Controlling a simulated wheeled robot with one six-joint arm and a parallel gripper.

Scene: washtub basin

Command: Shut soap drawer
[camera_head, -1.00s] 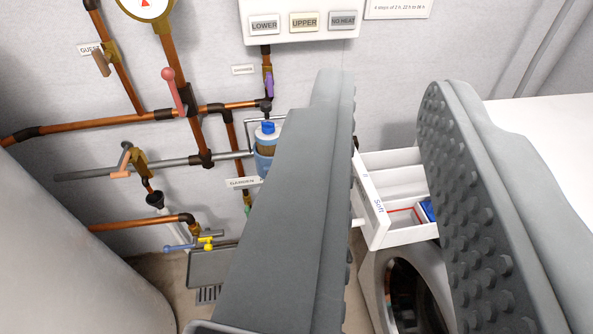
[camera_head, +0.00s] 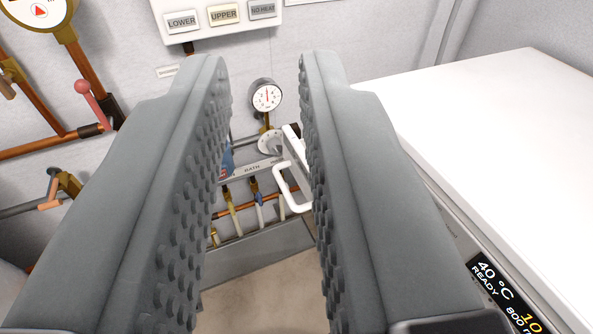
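My gripper (camera_head: 265,75) is open and empty, its two studded grey fingers wide apart. Between them, farther off, shows a white loop handle (camera_head: 293,205) with part of a white front, which looks like the soap drawer. The right finger hides the rest of the drawer, so I cannot see how far it stands out. The white washing machine (camera_head: 490,110) is at the right, its display (camera_head: 510,295) at the lower right edge.
A round gauge (camera_head: 266,96) and pipes with valves (camera_head: 260,205) are on the wall beyond the fingers. Bare floor (camera_head: 265,285) shows below between the fingers.

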